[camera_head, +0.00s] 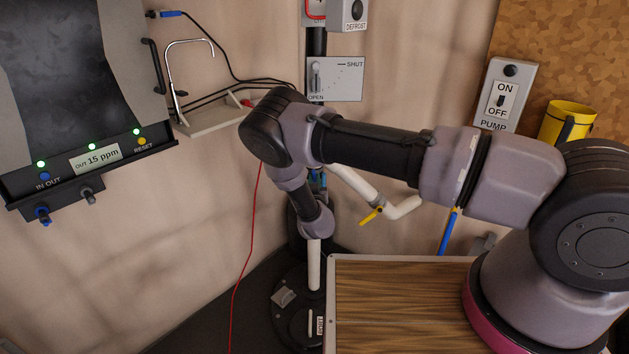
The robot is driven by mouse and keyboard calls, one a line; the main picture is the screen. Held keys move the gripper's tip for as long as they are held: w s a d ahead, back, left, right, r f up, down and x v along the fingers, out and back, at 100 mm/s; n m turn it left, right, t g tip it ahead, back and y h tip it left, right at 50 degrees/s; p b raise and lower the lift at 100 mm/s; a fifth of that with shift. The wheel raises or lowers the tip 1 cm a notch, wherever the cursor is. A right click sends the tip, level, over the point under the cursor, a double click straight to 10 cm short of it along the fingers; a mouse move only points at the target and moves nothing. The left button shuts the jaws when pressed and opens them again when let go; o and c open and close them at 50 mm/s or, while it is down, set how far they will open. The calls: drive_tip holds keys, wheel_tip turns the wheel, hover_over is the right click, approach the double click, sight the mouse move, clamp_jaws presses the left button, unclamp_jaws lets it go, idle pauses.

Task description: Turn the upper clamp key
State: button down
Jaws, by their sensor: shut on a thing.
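My arm reaches left from the lower right, bends at a dark joint, and its far end points down and away in front of a dark upright column or pipe. My gripper's fingers are hidden behind my own arm links. I cannot make out the upper clamp key, nor whether my gripper touches it. A small blue part (318,180) shows beside my wrist links, partly covered. A white pipe (313,263) runs down below my wrist to a round black base (287,313).
A wood-topped table (400,300) stands under my arm. A white pipe (404,207) with a yellow valve handle (371,216) lies behind it. A panel with green lights (95,158) is at left. A red cable (247,240) hangs nearby. A pump switch (502,94) is on the wall.

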drive_tip(key=m, duration=0.4)
drive_tip(key=shift+a+m, duration=0.1)
drive_tip(key=shift+m, duration=1.8)
drive_tip(key=shift+f+m, duration=0.1)
drive_tip(key=shift+m, duration=0.2)
drive_tip(key=shift+s, duration=0.1)
drive_tip(key=c, duration=0.8)
unclamp_jaws()
drive_tip(key=shift+c, duration=0.2)
drive_tip(key=s, duration=1)
drive_tip(key=shift+s+d, duration=0.35)
drive_tip(key=shift+d, duration=0.05)
